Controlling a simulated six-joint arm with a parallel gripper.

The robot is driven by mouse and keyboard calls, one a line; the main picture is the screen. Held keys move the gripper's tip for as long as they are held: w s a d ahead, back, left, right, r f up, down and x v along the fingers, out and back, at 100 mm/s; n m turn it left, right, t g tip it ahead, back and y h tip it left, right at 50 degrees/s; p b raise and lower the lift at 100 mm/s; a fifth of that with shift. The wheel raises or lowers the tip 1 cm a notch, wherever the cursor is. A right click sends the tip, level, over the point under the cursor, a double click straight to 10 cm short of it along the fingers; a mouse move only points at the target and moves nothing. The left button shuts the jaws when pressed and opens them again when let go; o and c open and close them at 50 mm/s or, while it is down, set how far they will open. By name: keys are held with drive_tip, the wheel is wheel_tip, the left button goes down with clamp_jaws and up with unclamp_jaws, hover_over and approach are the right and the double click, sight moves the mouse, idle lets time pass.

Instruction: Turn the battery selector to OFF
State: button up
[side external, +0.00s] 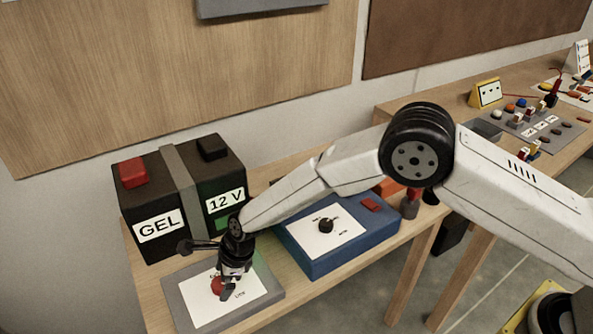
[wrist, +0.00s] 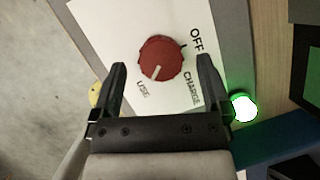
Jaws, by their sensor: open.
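The battery selector is a red round knob (wrist: 165,52) on a white label with the words OFF, CHARGE and USE. Its white pointer mark is toward USE. In the side view the knob (side external: 216,287) is partly hidden behind my gripper (side external: 227,288). The label sits on a grey panel (side external: 185,296) at the table's front. In the wrist view my gripper (wrist: 162,64) is open, with one finger on each side of the knob and gaps showing. I cannot tell how deep the fingertips are beside it.
A black battery (side external: 151,205) marked GEL and 12 V stands behind the panel. A blue box (side external: 345,257) with a black knob is to the right. A lit green lamp (wrist: 243,107) is near the right finger. A second table (side external: 478,125) holds small items.

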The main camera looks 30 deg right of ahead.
drive_tip(key=shift+w+a+f, duration=0.1)
drive_tip(key=shift+a+f, duration=0.1)
drive_tip(key=shift+f, duration=0.4)
drive_tip(key=c, duration=1.3)
